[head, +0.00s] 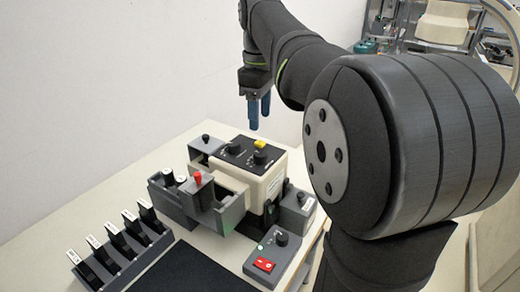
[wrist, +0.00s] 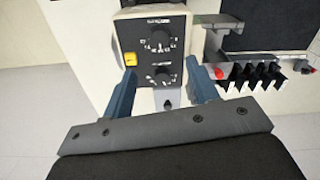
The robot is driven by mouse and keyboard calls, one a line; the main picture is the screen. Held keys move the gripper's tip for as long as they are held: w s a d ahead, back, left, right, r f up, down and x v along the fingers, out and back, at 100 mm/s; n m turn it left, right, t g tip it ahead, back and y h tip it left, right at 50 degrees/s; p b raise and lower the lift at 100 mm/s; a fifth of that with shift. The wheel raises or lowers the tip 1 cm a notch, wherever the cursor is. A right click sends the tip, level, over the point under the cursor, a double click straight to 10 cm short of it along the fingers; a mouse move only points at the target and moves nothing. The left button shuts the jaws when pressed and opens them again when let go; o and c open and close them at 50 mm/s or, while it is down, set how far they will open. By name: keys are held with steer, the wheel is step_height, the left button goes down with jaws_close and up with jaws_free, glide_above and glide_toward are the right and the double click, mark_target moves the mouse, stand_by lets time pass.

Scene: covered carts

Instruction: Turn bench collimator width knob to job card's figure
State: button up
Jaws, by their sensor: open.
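The bench collimator appears to be the cream box (head: 262,185) with a black top panel, which also shows in the wrist view (wrist: 145,103). The panel carries two black dial knobs, one upper (wrist: 158,42) and one lower (wrist: 163,77) in the wrist view. White marks ring them, but the lettering is too small to read, so I cannot tell which is the width knob. My gripper (head: 259,115) is open and empty above the panel, fingers pointing down. In the wrist view its blue fingers (wrist: 163,84) stand either side of the lower knob's place in the picture. No job card is readable.
A yellow button (wrist: 130,58) sits beside the knobs. A grey holder with a red-topped post (head: 197,179) stands left of the box. A rack of black labelled pieces (head: 115,243), a red-switch box (head: 265,265) and a dark mat (head: 190,270) lie in front.

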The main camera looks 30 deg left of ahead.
mark_target(260, 153)
step_height(260, 153, down, 11)
steer(key=shift+r, duration=0.2)
steer(key=c, duration=1)
